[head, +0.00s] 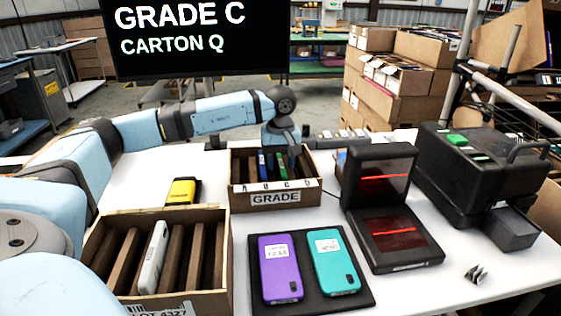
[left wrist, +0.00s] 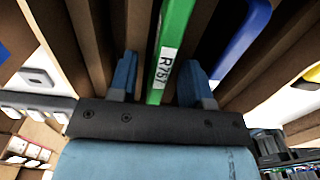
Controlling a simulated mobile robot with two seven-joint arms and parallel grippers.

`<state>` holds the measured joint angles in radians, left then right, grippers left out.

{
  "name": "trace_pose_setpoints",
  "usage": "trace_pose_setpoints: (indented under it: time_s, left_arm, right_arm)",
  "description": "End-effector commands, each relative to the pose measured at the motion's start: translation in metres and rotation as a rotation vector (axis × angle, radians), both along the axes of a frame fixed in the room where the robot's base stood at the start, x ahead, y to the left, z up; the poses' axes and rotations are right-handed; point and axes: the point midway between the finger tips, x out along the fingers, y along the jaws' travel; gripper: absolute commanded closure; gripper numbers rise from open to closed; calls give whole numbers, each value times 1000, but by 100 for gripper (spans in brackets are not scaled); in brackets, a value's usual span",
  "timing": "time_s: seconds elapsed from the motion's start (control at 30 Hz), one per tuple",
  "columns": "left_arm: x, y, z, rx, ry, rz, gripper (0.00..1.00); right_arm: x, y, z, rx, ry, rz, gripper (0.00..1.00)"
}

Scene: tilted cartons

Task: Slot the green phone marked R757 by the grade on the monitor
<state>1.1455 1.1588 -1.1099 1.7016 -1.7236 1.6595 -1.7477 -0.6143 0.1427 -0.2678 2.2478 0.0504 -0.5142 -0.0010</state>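The monitor (head: 185,38) reads GRADE C, CARTON Q. The green phone (left wrist: 172,50), labelled R757, stands on edge in a slot of the carton marked GRADE (head: 275,198). In the head view the green phone (head: 284,165) is partly hidden by my left gripper (head: 292,152), which is over the carton. In the left wrist view my left gripper (left wrist: 160,80) is open, with one finger on each side of the green phone and a gap at both sides. A blue phone (left wrist: 243,40) stands in a slot to its right in that view. My right gripper is not in view.
A lot carton (head: 215,255) with a white phone (head: 153,258) stands front left. A black tray (head: 338,304) holds purple (head: 279,268) and teal (head: 334,260) phones. A yellow-and-black item (head: 183,191), a scanner-like device (head: 395,238) and a black machine (head: 480,175) are nearby.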

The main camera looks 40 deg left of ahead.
Motion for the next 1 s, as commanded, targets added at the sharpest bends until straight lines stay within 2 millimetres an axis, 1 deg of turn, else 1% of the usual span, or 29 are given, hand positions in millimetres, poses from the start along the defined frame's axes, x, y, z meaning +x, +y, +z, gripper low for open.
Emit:
trace_pose_setpoints:
  time_s: [0.27, 0.37, 0.47, 0.57, 0.7, 0.8, 0.9, 1.0]
  left_arm:
    - [0, 0, 0, 1, 1, 0, 54]
    - [0, 0, 6, -1, -1, 0, 54]
    - [0, 0, 21, -1, -1, 0, 54]
    - [1, 0, 44, -1, -3, -1, 54]
    - [1, 0, 77, 0, -4, -1, 54]
    - [1, 0, 98, 0, -2, -1, 54]
    - [0, 0, 116, 0, -2, -1, 54]
    - [1, 0, 128, 1, -1, -1, 54]
  right_arm:
    - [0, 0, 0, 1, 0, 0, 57]
    - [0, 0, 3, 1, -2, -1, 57]
    - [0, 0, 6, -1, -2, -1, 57]
    - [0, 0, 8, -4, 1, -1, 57]
    - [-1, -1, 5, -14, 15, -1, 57]
    - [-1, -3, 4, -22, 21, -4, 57]
    - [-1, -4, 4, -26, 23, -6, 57]
    - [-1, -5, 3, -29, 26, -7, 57]
